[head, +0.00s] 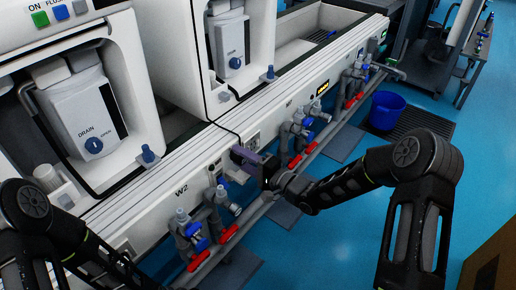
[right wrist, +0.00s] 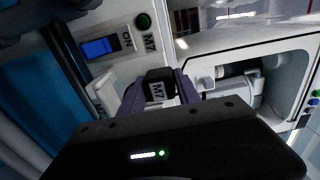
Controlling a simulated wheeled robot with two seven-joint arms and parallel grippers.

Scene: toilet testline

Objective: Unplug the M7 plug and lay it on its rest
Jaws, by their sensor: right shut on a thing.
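In the head view my right gripper (head: 243,158) is at the front rail of the white bench, beside a small grey panel (head: 253,140); the plug is hidden there. I cannot tell whether the plug sits in a socket. I cannot make out its rest. My left arm shows at the lower left of the head view, but its gripper is out of the picture.
A blue switch (right wrist: 99,47) marked ON and a green lamp (right wrist: 143,20) are beside the plug. Grey pipes with red-handled valves (head: 228,233) run along the bench front. A blue bucket (head: 386,110) stands on the floor behind my right arm.

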